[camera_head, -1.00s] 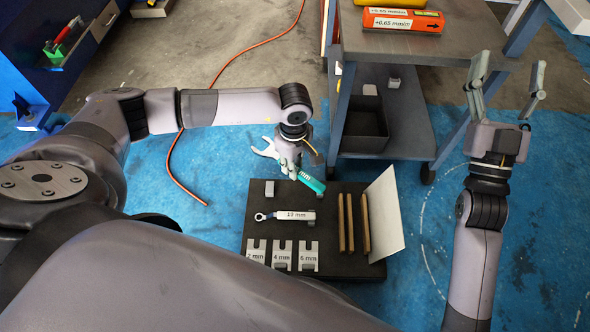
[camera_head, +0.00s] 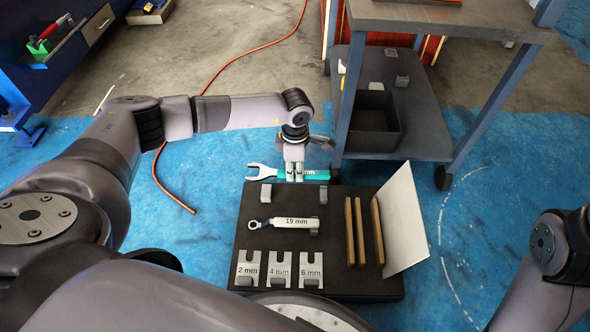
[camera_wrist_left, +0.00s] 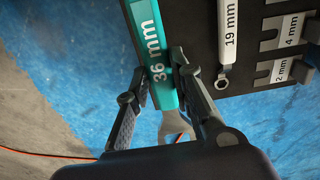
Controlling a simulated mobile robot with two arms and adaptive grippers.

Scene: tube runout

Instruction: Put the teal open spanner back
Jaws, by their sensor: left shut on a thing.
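The teal open spanner (camera_head: 309,175) has a grey open jaw end at its left and a teal handle. My left gripper (camera_head: 295,171) is shut on it and holds it level just beyond the far edge of the black tool board (camera_head: 345,283). In the left wrist view the spanner (camera_wrist_left: 152,40), marked 36 mm, sits between the fingers of my left gripper (camera_wrist_left: 163,92). Two grey holder blocks (camera_head: 266,193) stand on the board near its far edge, with nothing in them. My right gripper is out of view; only part of my right arm shows at the right.
A white-handled 19 mm ring spanner (camera_head: 290,222) lies on the board, also seen in the left wrist view (camera_wrist_left: 229,40). Several slotted gauge plates (camera_head: 247,268), wooden strips (camera_head: 350,235) and an upright white panel (camera_head: 403,220) are on it. A grey cart (camera_head: 430,120) stands behind.

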